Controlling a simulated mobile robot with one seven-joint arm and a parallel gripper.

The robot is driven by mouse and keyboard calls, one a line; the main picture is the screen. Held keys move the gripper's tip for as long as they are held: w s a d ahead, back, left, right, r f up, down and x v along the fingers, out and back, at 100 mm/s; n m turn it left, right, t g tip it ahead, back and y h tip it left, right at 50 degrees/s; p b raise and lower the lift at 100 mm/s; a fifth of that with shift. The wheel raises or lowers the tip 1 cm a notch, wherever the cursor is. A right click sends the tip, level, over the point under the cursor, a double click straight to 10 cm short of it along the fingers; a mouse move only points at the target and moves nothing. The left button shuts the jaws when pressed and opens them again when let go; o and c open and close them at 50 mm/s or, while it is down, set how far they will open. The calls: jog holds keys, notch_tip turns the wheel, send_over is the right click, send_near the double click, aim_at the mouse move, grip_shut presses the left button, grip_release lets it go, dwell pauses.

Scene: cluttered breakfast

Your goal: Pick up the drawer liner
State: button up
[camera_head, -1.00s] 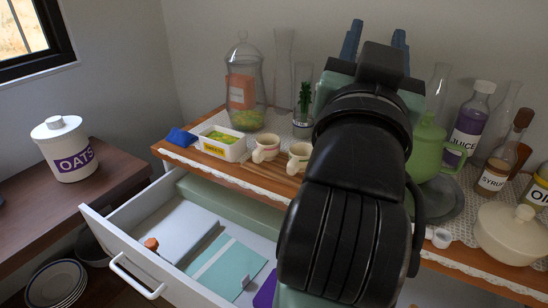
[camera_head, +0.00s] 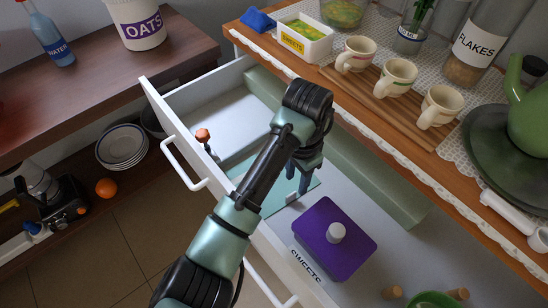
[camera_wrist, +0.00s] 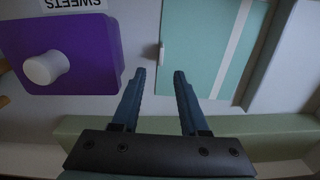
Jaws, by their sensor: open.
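A flat teal sheet with a pale stripe and a small upright white tab, which looks like the drawer liner (camera_head: 272,205), lies on the floor of the open white drawer. It also shows in the wrist view (camera_wrist: 192,45), with its tab at its left edge. My gripper (camera_head: 298,183) points down over the sheet in the head view, hiding part of it. In the wrist view my gripper (camera_wrist: 160,72) is open and empty, its blue fingertips on either side of the line to the tab. The exact height above the sheet is hard to tell.
A purple lid (camera_head: 318,248) with a white knob sits beside the sheet, near a SWEETS label. A long green block (camera_head: 375,185) runs along the drawer's back. An orange-topped item (camera_head: 203,135) stands near the front wall. Cups (camera_head: 397,78) stand on the counter above.

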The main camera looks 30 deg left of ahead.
aim_at(293, 193)
jog(key=f, duration=0.2)
jog(key=f+b, duration=0.1)
jog(key=f, duration=0.1)
jog(key=f+b, duration=0.1)
jog(key=f, duration=0.2)
jog(key=shift+s+a, duration=0.15)
jog(key=shift+s, duration=0.1)
jog(key=shift+r, duration=0.1)
grip_shut()
